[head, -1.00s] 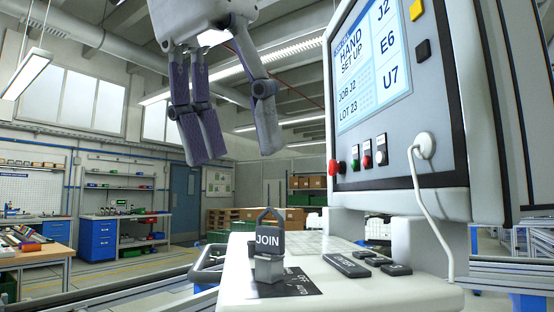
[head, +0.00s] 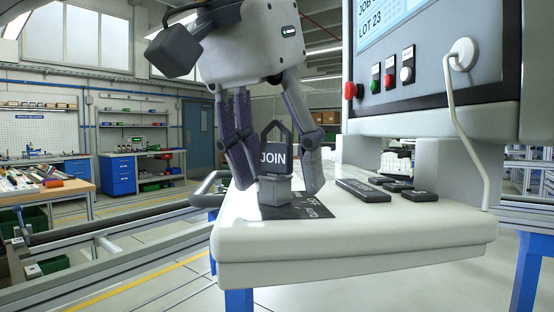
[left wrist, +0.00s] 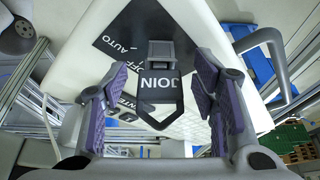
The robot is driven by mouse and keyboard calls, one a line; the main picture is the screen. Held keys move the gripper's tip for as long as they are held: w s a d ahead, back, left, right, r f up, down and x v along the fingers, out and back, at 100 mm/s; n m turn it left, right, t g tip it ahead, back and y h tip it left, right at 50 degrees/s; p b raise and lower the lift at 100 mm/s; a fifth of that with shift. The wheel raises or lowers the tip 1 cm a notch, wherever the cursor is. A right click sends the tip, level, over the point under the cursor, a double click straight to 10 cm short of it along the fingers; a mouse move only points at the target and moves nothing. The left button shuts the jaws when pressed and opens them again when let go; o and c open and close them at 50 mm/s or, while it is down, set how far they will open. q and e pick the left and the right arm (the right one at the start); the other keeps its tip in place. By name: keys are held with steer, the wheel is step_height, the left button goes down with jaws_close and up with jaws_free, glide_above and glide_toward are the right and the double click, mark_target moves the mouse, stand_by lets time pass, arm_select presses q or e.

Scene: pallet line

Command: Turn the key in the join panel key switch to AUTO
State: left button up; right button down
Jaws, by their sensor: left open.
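The dark key (head: 273,160) marked JOIN, with a loop-shaped top, stands upright in its grey switch block (head: 274,190) on the white console shelf. A black label plate (head: 309,205) lies under the block. In the left wrist view the plate (left wrist: 123,44) shows OFF and AUTO, and the key (left wrist: 160,84) appears between the fingers. My left gripper (head: 281,184) is open around the key, pointing down, with fingers on both sides. Gaps show between the fingers and the key in the wrist view. Which mark the key points to I cannot tell. My right gripper is out of view.
The panel housing (head: 433,108) with a red button (head: 352,90) and a white cable (head: 461,120) rises at the right. Dark keys (head: 362,190) lie on the shelf right of the switch. A curved handle (head: 208,188) sticks out at the shelf's left.

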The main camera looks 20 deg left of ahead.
arm_select(q)
steer(key=shift+r, duration=0.1)
steer(key=c, duration=1.2)
steer(key=shift+s+r+m, duration=0.1)
steer(key=shift+s+m, duration=0.05)
steer(key=shift+m, duration=0.25)
steer(key=shift+c, duration=0.2)
steer(key=m, duration=0.2)
steer(key=m+h, duration=0.1)
steer(key=shift+w+a+m+g+h, duration=0.1)
steer(key=shift+w+m+g+h, duration=0.1)
steer(key=shift+m+g+h, duration=0.15)
steer(key=m+g, duration=0.1)
steer(key=m, duration=0.1)
steer(key=m+g+h, duration=0.1)
steer(key=m, duration=0.2)
steer(key=shift+s+m, duration=0.1)
steer(key=shift+m, duration=0.15)
steer(key=m+g, duration=0.1)
steer(key=m, duration=0.1)
steer(key=m+g, duration=0.1)
steer(key=m, duration=0.1)
steer(key=shift+f+m, duration=0.2)
steer(key=shift+m, duration=0.1)
steer(key=m, duration=0.2)
steer(key=m+g, duration=0.1)
steer(key=m, duration=0.1)
steer(key=shift+g, duration=0.25)
steer(key=o, duration=1.7)
steer(key=shift+r, duration=0.1)
